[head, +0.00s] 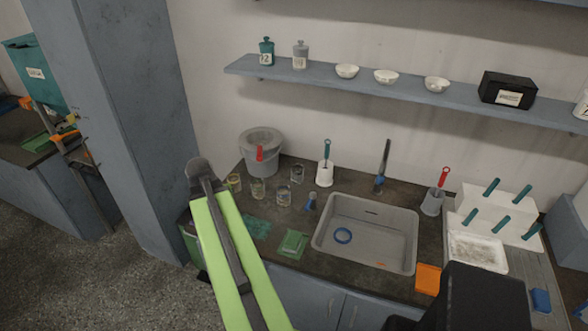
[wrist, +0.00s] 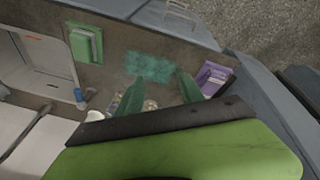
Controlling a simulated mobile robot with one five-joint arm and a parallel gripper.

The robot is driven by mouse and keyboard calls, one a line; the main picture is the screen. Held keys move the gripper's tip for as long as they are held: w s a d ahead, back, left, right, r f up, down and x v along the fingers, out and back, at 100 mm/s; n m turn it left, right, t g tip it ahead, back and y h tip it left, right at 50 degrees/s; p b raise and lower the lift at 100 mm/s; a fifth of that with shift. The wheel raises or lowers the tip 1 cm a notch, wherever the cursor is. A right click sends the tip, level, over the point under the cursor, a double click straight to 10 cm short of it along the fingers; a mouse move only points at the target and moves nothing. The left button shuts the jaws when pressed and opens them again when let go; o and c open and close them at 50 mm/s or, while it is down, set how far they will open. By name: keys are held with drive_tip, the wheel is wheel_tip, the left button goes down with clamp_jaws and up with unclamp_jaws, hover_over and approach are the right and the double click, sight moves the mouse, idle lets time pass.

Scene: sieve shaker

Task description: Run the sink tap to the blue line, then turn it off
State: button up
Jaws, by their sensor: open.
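The grey sink (head: 325,240) is set in the dark counter and also shows at the left of the wrist view (wrist: 62,62). A dark upright spout with a blue base (head: 381,165), apparently the tap, stands behind the sink. No running water shows. A small blue-topped fitting (head: 311,201) stands left of the sink, also in the wrist view (wrist: 80,96); its function is unclear. My gripper (wrist: 160,92) is open, its green fingers apart above the counter near the glasses. In the head view its fingers are hidden.
A green pad (head: 292,243) and teal cloth (head: 257,227) lie in front. A white rack (head: 497,212) stands right. A shelf (head: 420,96) runs above.

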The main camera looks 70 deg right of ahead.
drive_tip(key=s+d+r+m+g+h+p, duration=0.1)
drive_tip(key=s+d+r+m+p, duration=0.3)
drive_tip(key=s+d, duration=0.7)
drive_tip(key=m, duration=0.2)
approach(307, 205)
drive_tip(key=shift+g, duration=0.3)
drive_tip(key=b+x, duration=0.4)
drive_tip(key=b, duration=0.4)
drive_tip(key=b+x, duration=0.4)
drive_tip(key=b, duration=0.3)
drive_tip(key=shift+w+a+f+b, duration=0.1)
drive_tip(key=shift+w+a+b, duration=0.15)
drive_tip(key=shift+b, duration=0.1)
drive_tip(key=shift+s+d+f+b, duration=0.1)
drive_tip(key=shift+d+f+b, duration=0.15)
drive_tip(key=shift+f+b, duration=0.1)
drive_tip(key=shift+r, duration=0.1)
drive_tip(key=shift+c, duration=0.4)
clamp_jaws()
